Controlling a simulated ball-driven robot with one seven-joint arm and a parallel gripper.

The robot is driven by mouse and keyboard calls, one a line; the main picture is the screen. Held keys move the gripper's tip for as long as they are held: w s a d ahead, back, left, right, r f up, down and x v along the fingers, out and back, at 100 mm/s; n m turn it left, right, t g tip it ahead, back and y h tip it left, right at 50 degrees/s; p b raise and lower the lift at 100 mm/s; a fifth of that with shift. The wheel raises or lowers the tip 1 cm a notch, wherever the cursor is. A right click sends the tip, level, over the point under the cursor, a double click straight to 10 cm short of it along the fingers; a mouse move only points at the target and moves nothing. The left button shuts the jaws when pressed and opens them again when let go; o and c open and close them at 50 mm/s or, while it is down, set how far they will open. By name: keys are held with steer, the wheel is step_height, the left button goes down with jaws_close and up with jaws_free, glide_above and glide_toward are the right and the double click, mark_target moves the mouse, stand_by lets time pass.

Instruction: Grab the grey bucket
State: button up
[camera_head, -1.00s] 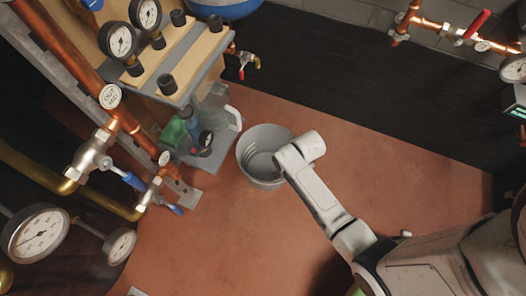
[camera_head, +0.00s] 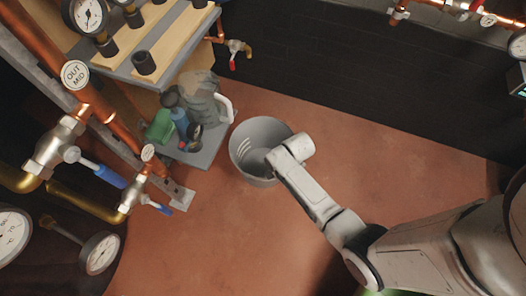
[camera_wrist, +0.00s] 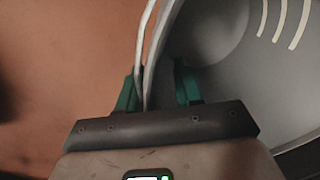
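The grey bucket (camera_head: 240,160) stands on the reddish floor near the middle of the head view, with its open top showing. My arm reaches to its right side, and my gripper itself is hidden there behind the wrist. In the wrist view, my gripper (camera_wrist: 157,92) has its two green fingers on either side of the bucket's rim and wall (camera_wrist: 210,75). The fingers are apart, with a dark gap between the wall and the right finger. A thin pale curved strip, perhaps the handle or rim edge, runs up beside the left finger.
A grey shelf unit (camera_head: 205,152) with bottles and a watering can stands close left of the bucket. Copper pipes, valves and gauges (camera_head: 100,253) fill the left side. A dark wall (camera_head: 330,75) runs behind. The floor (camera_head: 200,250) in front is clear.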

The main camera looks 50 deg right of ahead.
steer(key=shift+c, duration=0.3)
jaws_close()
steer(key=shift+r, duration=0.1)
stand_by(1.0)
